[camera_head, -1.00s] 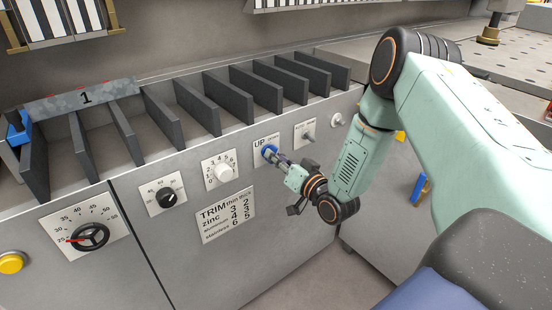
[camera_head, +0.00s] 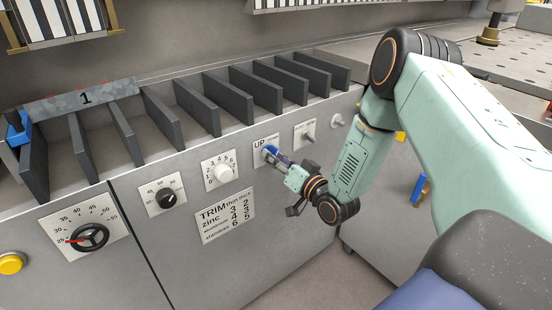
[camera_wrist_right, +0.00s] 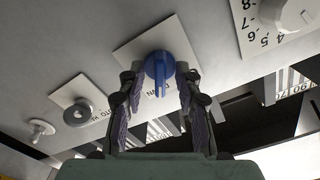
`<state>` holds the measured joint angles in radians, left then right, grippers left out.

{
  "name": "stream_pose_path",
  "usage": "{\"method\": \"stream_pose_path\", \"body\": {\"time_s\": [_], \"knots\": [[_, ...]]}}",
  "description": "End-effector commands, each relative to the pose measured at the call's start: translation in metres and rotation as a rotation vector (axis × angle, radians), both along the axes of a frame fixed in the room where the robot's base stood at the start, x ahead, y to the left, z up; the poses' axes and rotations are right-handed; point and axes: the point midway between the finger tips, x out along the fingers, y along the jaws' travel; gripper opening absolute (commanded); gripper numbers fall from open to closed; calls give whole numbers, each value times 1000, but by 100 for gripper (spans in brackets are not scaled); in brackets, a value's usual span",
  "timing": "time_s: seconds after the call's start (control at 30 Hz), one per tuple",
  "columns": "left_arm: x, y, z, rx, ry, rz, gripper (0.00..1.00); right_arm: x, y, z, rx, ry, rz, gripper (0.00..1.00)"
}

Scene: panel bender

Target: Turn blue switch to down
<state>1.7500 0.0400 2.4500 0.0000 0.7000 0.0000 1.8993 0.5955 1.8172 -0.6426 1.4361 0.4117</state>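The blue switch (camera_head: 269,151) is on a pale plate marked UP on the grey machine front. In the right wrist view, the blue switch (camera_wrist_right: 159,68) shows a round base with a narrow handle. My right gripper (camera_head: 279,158) is right at the switch. In the wrist view its fingers (camera_wrist_right: 160,75) stand apart, one on each side of the switch, with small gaps seeming to show between fingertips and switch. The plate's lower label is partly hidden and appears upside down there. My left gripper is in neither view.
A white dial (camera_head: 223,172) sits left of the switch plate, with a black dial (camera_head: 167,197) farther left. A small toggle plate (camera_head: 305,133) lies close on the right. Dark dividers (camera_head: 251,90) stand above the panel. A blue-handled part (camera_head: 419,188) is lower right.

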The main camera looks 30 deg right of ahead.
Motion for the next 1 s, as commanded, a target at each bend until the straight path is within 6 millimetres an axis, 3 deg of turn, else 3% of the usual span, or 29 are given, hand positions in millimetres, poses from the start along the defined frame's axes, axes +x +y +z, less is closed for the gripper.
{"method": "stream_pose_path", "body": {"time_s": [0.33, 0.7, 1.0], "knots": [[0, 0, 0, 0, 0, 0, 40, -10, -2, 0, 0, 0, -1, 34], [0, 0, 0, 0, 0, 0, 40, -70, -7, 1, 4, -1, -5, 34], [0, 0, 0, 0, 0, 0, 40, -104, -10, 1, 3, 0, -5, 34]]}}
